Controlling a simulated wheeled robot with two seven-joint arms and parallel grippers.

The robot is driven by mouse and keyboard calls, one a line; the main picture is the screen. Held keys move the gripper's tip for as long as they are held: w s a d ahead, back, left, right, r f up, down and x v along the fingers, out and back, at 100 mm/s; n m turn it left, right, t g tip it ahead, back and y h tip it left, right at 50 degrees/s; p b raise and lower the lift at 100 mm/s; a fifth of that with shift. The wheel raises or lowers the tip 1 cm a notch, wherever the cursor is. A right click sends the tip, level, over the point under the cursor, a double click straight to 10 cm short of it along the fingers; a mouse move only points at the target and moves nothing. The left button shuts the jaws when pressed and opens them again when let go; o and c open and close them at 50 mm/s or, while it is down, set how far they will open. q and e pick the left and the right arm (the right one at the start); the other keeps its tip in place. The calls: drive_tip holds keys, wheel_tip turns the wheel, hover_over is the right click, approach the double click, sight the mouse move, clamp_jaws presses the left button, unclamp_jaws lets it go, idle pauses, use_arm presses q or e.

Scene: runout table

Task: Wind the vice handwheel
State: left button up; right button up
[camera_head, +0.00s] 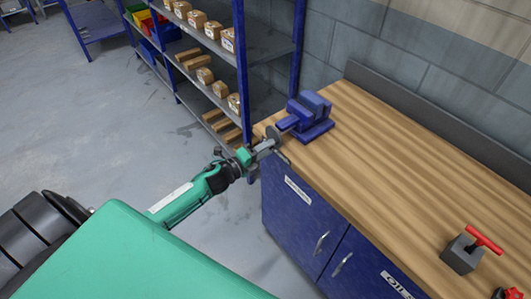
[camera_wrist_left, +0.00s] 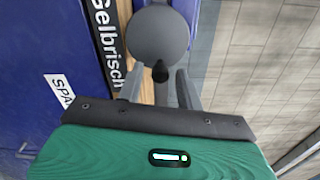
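The blue vice (camera_head: 312,118) is fixed at the near left corner of the wooden bench top. Its round grey handwheel (camera_head: 272,133) faces left, out past the bench end, and fills the top middle of the left wrist view (camera_wrist_left: 160,32). A black knob (camera_wrist_left: 160,72) stands out from the wheel's lower rim. My left gripper (camera_head: 268,147) is at the wheel. In the wrist view its two fingers (camera_wrist_left: 160,85) are apart, with the knob between their tips and a gap showing on each side. My right gripper is not in view.
The wooden bench (camera_head: 400,165) has blue cabinet doors below and a grey block with a red handle (camera_head: 462,254) at its near right. A blue shelf rack (camera_head: 240,75) with boxes stands behind the vice. The floor (camera_head: 90,125) at left is clear.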

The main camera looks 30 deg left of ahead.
use_arm(q)
drive_tip(key=m+b, duration=0.5)
drive_tip(key=m, duration=0.5)
drive_tip(key=shift+m, duration=0.3)
clamp_jaws()
drive_tip(key=n+p, duration=0.1)
drive_tip(key=r+n+p, duration=0.1)
drive_tip(key=n, duration=0.1)
drive_tip(key=shift+a+n, duration=0.1)
drive_tip(key=shift+n, duration=0.2)
